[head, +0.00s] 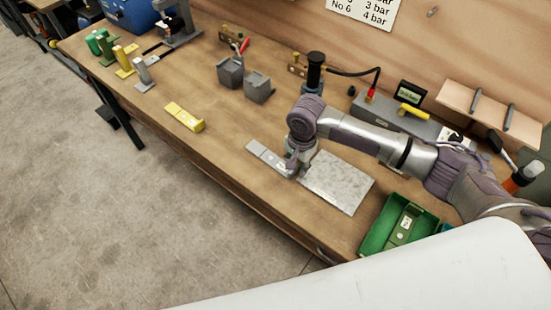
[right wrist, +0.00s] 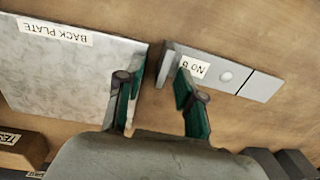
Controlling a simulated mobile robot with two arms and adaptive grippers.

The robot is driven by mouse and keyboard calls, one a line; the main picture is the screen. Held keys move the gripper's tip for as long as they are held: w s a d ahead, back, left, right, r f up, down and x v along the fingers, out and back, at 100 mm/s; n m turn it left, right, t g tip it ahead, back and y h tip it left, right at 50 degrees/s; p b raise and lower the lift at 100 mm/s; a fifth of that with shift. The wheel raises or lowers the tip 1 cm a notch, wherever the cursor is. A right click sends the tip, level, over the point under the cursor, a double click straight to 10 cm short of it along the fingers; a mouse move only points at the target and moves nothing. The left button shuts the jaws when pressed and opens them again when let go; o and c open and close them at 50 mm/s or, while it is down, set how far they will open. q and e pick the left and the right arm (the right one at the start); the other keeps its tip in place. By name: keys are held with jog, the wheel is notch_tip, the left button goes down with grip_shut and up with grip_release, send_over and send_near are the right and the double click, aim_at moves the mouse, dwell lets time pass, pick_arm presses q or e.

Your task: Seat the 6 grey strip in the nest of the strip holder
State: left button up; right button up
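The grey strip (head: 262,152) with a No 6 label lies flat on the bench, left of the back plate. In the right wrist view the strip (right wrist: 228,76) shows its label, a round spot and a raised near end. My right gripper (head: 290,172) is low over that end; in the wrist view its two green-padded fingers (right wrist: 160,92) are apart, with the strip's raised end showing between and beyond them. Contact cannot be told. I cannot pick out the strip holder or its nest with certainty. My left gripper is not in view.
The speckled back plate (head: 340,182) lies right beside the strip. A green bin (head: 372,240) holds a green piece. A yellow piece (head: 185,117) lies on the bench left. Grey blocks (head: 231,72) and coloured stands (head: 125,62) stand farther back. The front-left bench is clear.

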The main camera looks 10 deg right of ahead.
grip_shut()
dwell(0.5)
